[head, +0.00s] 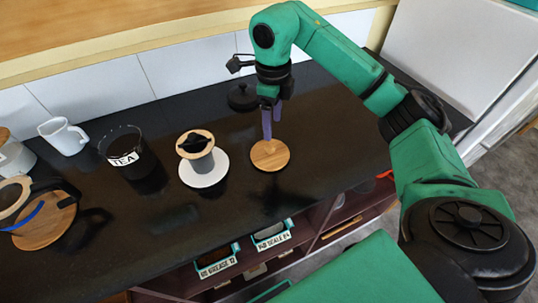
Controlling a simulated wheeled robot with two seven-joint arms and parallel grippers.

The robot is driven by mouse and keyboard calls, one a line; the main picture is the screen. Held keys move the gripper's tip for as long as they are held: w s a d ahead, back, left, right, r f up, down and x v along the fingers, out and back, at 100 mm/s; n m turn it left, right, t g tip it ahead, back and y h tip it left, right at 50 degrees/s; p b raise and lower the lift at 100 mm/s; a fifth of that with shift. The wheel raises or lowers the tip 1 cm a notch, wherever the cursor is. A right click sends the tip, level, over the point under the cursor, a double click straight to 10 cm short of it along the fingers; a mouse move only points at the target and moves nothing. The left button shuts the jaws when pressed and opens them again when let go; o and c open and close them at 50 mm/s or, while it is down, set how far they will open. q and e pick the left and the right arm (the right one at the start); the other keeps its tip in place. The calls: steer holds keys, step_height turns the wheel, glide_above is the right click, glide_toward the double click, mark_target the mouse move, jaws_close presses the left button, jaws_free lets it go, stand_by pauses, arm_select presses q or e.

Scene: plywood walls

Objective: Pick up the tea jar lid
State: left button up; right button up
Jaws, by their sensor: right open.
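The tea jar (122,158) is a dark, open-topped jar with a white TEA label, standing on the black counter at left. A round light-wood disc (281,158), which looks like a jar lid, lies flat on the counter right of the middle. A black round lid-like piece with a knob (243,97) sits farther back; I cannot tell for sure which one is the tea jar lid. My right gripper (267,135) points down with purple fingers, open, its tips at the wooden disc. Contact is not clear. My left gripper is out of view.
A cup with a wooden rim and black top (201,163) stands on a white saucer (212,181) left of the disc. A white mug (65,137) and a round wooden board (45,225) are at far left. The white tiled wall (180,65) bounds the counter behind.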

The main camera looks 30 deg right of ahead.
mark_target(270, 146)
steer(key=f+p, duration=0.1)
steer(key=f, duration=0.3)
steer(key=f+p, duration=0.2)
steer(key=f, duration=0.2)
steer(key=shift+w+a, duration=0.15)
steer(key=shift+a, duration=0.05)
steer(key=shift+w+f, duration=0.1)
steer(key=shift+f, duration=0.1)
jaws_close()
